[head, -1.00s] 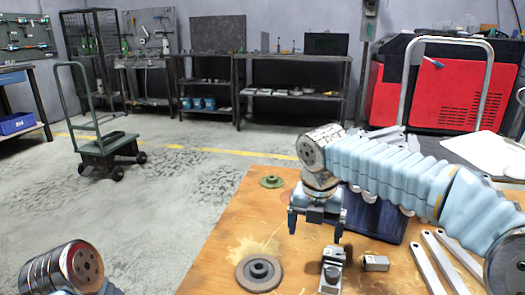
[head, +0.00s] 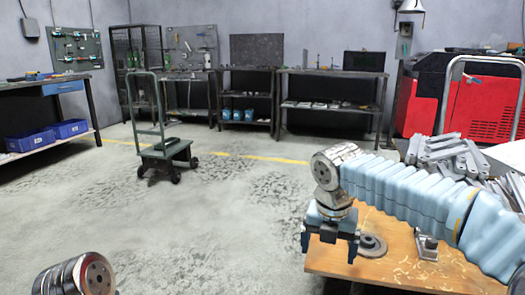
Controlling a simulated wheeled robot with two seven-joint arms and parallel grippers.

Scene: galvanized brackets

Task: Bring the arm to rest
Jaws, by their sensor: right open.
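My right arm comes in from the right, and its right gripper (head: 328,247) hangs fingers down at the left edge of the wooden table (head: 400,278). Its two dark fingers are apart and nothing shows between them. A grey round flanged disc (head: 373,246) lies on the table just right of the gripper, partly covered by it. A small metal fixture (head: 427,246) stands further right. Of my left arm only a silver wrist joint shows at the bottom left; its gripper is out of the picture.
A heap of grey galvanized brackets (head: 445,152) lies behind my right arm. A red machine (head: 480,105) with a metal handle stands behind it. A green trolley (head: 165,152) stands on the open floor at left. Shelves and benches line the back wall.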

